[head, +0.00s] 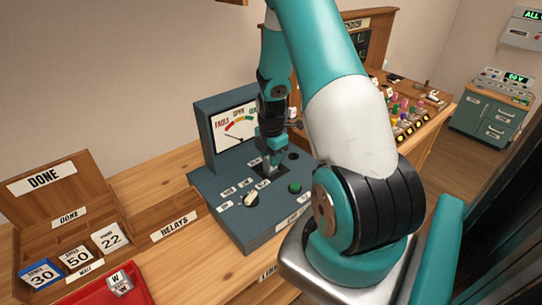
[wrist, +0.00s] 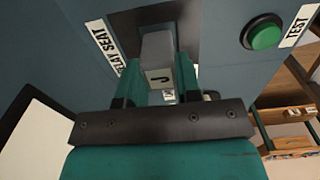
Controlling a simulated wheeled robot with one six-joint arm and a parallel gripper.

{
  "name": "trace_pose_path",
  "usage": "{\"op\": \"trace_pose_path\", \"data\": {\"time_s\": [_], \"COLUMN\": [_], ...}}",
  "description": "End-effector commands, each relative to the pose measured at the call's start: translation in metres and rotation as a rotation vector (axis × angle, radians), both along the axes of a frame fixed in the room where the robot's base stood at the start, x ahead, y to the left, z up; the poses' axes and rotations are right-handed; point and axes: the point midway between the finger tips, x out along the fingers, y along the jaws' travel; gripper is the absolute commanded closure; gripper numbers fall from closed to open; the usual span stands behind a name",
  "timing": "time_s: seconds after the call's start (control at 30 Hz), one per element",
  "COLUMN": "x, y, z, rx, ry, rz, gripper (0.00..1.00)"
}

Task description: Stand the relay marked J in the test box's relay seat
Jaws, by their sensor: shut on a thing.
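My gripper (wrist: 158,72) is shut on a grey relay (wrist: 157,48) whose pale label reads J, shown in the wrist view. The relay's far end is over or in the dark relay seat (wrist: 192,22); I cannot tell whether it touches the bottom. In the head view my gripper (head: 270,164) points down at the top of the blue-grey test box (head: 232,185). The relay is mostly hidden there by the fingers.
The box has a green TEST button (head: 295,187), a knob (head: 251,199) and an upright dial (head: 236,127). A wooden DONE rack (head: 85,210) with several number cards and a red tray (head: 85,291) are at left. More benches stand at right.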

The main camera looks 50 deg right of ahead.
Motion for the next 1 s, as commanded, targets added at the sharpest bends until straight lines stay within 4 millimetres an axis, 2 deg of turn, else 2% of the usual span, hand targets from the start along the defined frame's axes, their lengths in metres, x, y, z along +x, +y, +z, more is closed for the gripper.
{"op": "trace_pose_path", "data": {"time_s": [0.33, 0.37, 0.47, 0.5, 0.67, 0.73, 0.77, 1.0], "x": [0.0002, 0.0002, 0.0002, 0.0002, 0.0001, 0.0, 0.0, 0.0], "y": [-0.0001, -0.0001, 0.0, 0.0, 0.0, 0.0, 0.0, 0.0], "z": [-0.0054, -0.0054, -0.0054, -0.0053, -0.0054, -0.0055, -0.0055, -0.0053], "rx": [0.0, 0.0, 0.0, 0.0, 0.0, 0.0, 0.0, 0.0], "ry": [-0.001, 0.0, 0.0, 0.0, 0.0, 0.0, 0.0, 0.0], "rz": [0.0, 0.0, 0.0, 0.0, 0.0, 0.0, 0.0, 0.0], "gripper": [0.89, 0.66, 0.43, 0.39, 0.39, 0.27, 0.26, 0.26]}}
